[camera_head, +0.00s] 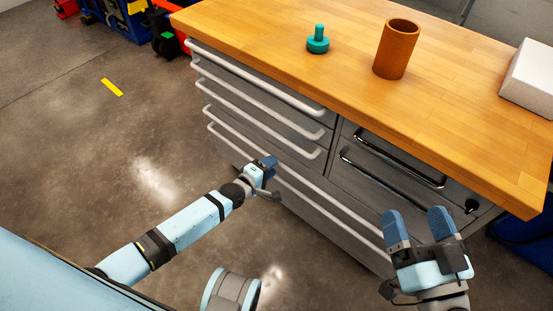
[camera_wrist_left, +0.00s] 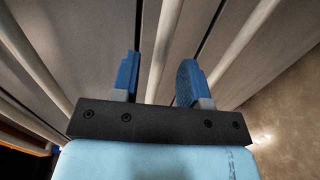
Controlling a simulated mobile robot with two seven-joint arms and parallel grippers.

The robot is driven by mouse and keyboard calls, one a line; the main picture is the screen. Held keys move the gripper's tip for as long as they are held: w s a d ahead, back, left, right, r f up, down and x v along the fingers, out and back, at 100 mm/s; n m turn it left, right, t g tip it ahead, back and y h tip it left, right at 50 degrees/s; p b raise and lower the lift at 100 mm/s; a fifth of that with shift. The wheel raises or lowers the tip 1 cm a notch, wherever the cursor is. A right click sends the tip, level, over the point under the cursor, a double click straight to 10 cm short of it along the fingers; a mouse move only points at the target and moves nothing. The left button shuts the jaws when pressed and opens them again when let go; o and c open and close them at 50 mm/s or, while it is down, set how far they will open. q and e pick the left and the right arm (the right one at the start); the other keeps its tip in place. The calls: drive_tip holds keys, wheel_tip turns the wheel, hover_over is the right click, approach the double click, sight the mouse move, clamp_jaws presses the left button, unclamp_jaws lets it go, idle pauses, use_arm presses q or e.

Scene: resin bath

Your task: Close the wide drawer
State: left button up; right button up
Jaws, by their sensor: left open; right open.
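My left gripper (camera_head: 268,168) is at the cabinet front, close to this handle. In the left wrist view the left gripper (camera_wrist_left: 160,80) is open, its blue fingers on either side of a pale bar; whether they touch it is unclear. My right gripper (camera_head: 419,222) is open and empty, in front of the cabinet's right side.
Narrower drawers with pale handles (camera_head: 262,75) are stacked above on the left, and two with dark handles (camera_head: 400,160) on the right. The wooden top (camera_head: 270,20) carries a teal knobbed piece (camera_head: 318,42), a brown cylinder (camera_head: 396,52) and a white block (camera_head: 532,80).

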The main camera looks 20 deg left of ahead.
use_arm(q)
drive_tip(key=p+v, duration=0.2)
drive_tip(key=v, duration=0.7)
drive_tip(key=shift+s, duration=0.3)
use_arm(e)
drive_tip(key=shift+d+r+h, duration=0.4)
drive_tip(key=shift+r+h, duration=0.1)
drive_tip(key=shift+r, duration=0.2)
use_arm(q)
drive_tip(key=shift+a, duration=0.1)
use_arm(e)
drive_tip(key=shift+t, duration=0.3)
